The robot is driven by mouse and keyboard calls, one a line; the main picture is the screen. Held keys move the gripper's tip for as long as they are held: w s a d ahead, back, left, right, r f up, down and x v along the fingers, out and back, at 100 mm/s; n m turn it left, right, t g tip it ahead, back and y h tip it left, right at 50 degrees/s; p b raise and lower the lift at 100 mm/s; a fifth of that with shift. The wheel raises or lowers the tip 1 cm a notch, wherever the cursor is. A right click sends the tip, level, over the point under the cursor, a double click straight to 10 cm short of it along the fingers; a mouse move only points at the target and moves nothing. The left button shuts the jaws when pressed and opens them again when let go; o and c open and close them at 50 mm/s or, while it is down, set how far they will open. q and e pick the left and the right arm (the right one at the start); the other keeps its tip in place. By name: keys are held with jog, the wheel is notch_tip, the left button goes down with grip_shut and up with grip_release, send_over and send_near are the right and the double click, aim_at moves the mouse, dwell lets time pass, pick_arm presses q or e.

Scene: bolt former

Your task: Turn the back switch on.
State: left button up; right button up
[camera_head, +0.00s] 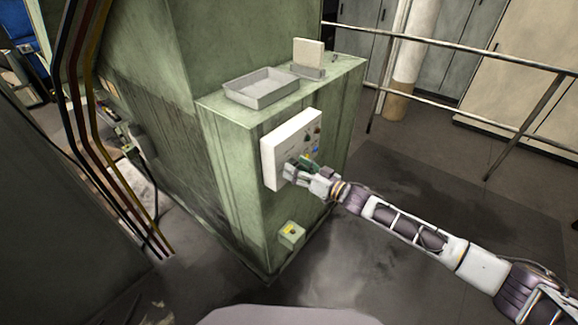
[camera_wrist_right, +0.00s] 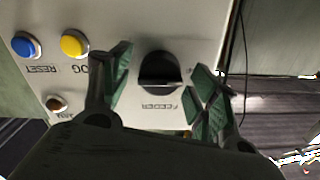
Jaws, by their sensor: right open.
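A white control panel (camera_head: 277,155) is mounted on the side of a green machine. In the right wrist view, a dark rotary knob (camera_wrist_right: 158,74) sits on the panel above the word FEEDER, which appears upside down. My right gripper (camera_head: 299,170) is at the panel's lower part in the head view. In the wrist view its green-padded fingers stand open on either side of the knob, with gaps on both sides. I cannot tell whether this knob is the back switch. In the head view the gripper hides part of the panel. My left gripper is not in view.
In the wrist view, a blue RESET button (camera_wrist_right: 26,45) and a yellow button (camera_wrist_right: 74,44) are close to the left finger. A grey tray (camera_head: 262,88) rests on the machine's ledge. A small box (camera_head: 291,234) is mounted lower down. A metal railing (camera_head: 460,95) stands behind.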

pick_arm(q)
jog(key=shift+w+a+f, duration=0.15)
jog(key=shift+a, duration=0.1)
pick_arm(e)
jog(key=n, duration=0.3)
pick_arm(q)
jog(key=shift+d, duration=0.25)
